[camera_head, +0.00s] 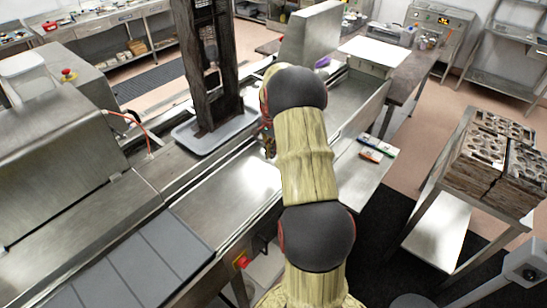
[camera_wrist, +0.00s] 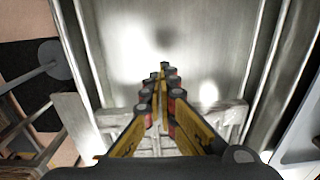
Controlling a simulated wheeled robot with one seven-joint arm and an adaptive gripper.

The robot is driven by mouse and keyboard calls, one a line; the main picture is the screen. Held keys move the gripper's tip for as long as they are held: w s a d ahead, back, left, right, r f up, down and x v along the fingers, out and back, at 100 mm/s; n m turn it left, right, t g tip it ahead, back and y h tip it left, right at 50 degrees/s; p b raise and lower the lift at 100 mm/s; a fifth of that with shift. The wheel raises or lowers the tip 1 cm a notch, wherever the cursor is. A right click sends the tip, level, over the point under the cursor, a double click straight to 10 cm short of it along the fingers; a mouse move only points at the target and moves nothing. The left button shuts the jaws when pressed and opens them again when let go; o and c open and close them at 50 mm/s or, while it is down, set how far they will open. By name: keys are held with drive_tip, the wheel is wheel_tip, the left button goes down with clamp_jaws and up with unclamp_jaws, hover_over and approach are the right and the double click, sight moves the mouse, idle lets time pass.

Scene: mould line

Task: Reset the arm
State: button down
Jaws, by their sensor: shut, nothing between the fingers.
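My arm rises from the bottom middle of the head view and reaches over the steel line. My gripper (camera_wrist: 163,68) shows in the wrist view with its yellow and black fingers together at the tips and nothing between them. In the head view only a small part of the gripper shows beside the arm, and the arm hides the rest. Below the fingers is a shiny steel channel (camera_wrist: 115,30) with raised side rails. The gap between fingertips and steel cannot be told exactly.
A dark upright frame (camera_head: 207,70) stands on a grey tray (camera_head: 187,138) left of my arm. A steel machine (camera_head: 60,150) fills the left. Stacked moulds (camera_head: 490,165) sit on a stand at right. Small packets (camera_head: 378,147) lie on a shelf right of the arm. Dark matting covers the floor at lower right.

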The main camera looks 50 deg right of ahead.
wheel_tip(320, 180, up, 7)
drive_tip(key=shift+d, duration=0.35)
drive_tip(key=shift+s, duration=0.1)
